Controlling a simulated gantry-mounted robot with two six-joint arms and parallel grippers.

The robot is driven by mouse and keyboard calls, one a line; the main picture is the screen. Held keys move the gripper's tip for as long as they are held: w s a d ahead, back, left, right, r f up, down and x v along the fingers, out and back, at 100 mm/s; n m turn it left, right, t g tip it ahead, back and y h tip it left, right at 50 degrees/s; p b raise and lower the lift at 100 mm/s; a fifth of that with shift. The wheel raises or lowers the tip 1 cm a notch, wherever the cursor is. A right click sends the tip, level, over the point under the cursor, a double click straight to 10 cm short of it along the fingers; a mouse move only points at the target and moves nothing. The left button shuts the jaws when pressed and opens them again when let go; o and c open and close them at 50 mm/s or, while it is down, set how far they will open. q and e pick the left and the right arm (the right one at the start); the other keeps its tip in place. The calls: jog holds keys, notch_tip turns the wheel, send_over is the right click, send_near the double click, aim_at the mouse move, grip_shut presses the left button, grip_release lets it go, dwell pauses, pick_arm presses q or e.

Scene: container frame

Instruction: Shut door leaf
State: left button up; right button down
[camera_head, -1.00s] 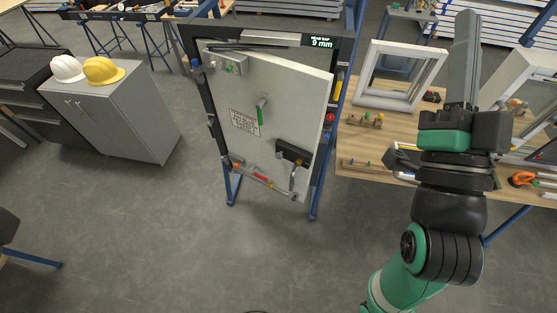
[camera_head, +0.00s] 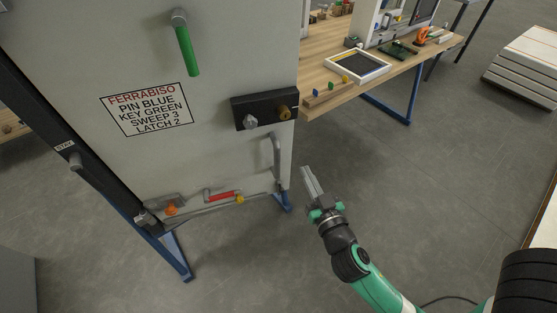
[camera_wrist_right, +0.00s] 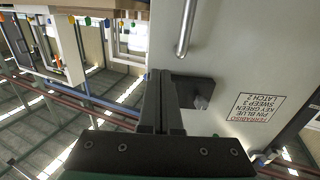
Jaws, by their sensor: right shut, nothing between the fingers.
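The grey door leaf (camera_head: 60,60) fills the left half of the head view, beside a dark frame (camera_head: 50,130) on blue legs. Its right edge appears to stand out from the frame; the gap is hidden. On it are a green-gripped lever (camera_head: 187,50), a black lock box (camera_head: 264,107) with two knobs, and a metal pull handle (camera_head: 277,155). My right gripper (camera_head: 307,172) is shut and empty, just right of the leaf's lower right edge. In the right wrist view its fingers (camera_wrist_right: 161,75) point at the leaf (camera_wrist_right: 235,70), near the pull handle (camera_wrist_right: 186,28). My left gripper is not in view.
A wooden workbench (camera_head: 330,45) with a white window frame (camera_head: 358,66) and small tools stands behind, to the right. A rod and a red-handled tool (camera_head: 221,196) sit along the leaf's bottom.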

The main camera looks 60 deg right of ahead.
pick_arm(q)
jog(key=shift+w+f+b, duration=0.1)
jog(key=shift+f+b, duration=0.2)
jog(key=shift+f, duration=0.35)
pick_arm(e)
send_near(285, 132)
jog(key=x, duration=0.7)
